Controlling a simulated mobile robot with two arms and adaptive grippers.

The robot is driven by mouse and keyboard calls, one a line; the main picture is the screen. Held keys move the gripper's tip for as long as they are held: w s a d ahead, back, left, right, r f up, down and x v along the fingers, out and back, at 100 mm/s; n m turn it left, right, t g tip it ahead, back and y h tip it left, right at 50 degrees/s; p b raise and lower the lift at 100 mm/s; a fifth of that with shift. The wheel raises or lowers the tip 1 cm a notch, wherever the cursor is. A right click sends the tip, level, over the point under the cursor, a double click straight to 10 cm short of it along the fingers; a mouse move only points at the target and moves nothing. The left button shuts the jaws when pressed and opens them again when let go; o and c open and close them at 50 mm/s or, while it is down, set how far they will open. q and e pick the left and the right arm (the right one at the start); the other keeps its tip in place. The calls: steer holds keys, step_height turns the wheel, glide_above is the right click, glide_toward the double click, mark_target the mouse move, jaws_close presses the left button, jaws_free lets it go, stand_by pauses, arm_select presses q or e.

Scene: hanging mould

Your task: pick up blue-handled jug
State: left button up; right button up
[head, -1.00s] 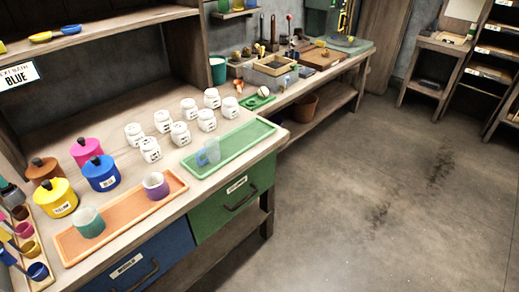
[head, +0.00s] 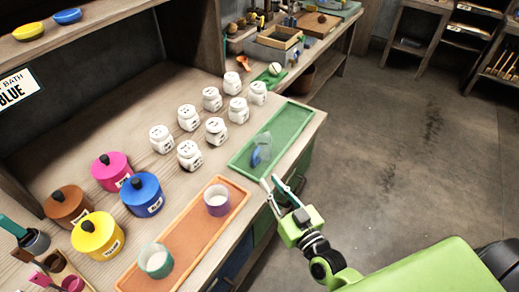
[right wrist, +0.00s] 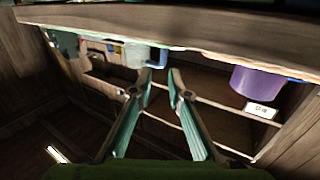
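The blue-handled jug (head: 264,146) is clear and pale with a blue handle. It stands on the green tray (head: 290,127), near the tray's front end. My right gripper (head: 269,180) is open and empty in front of the counter edge, a little short of the jug, its fingers pointing toward it. In the right wrist view, the two teal fingers (right wrist: 160,76) show with a gap between their tips. A bluish shape beyond the tips there may be the jug, but I cannot tell for sure. My left gripper is not in view.
An orange tray (head: 187,238) holds a purple cup (head: 217,200) and a teal cup (head: 156,261). Several white jars (head: 215,131) stand behind the trays. Lidded pots, including a blue one (head: 142,195), stand at left. The floor at right is clear.

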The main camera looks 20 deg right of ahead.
mark_target(254, 162)
steer(key=w, duration=0.3)
steer(key=w+a+p, duration=0.1)
steer(key=w, duration=0.3)
steer(key=w+a, duration=0.1)
steer(key=w, duration=0.2)
steer(key=shift+w+a, duration=0.15)
steer(key=shift+r, duration=0.1)
jaws_close()
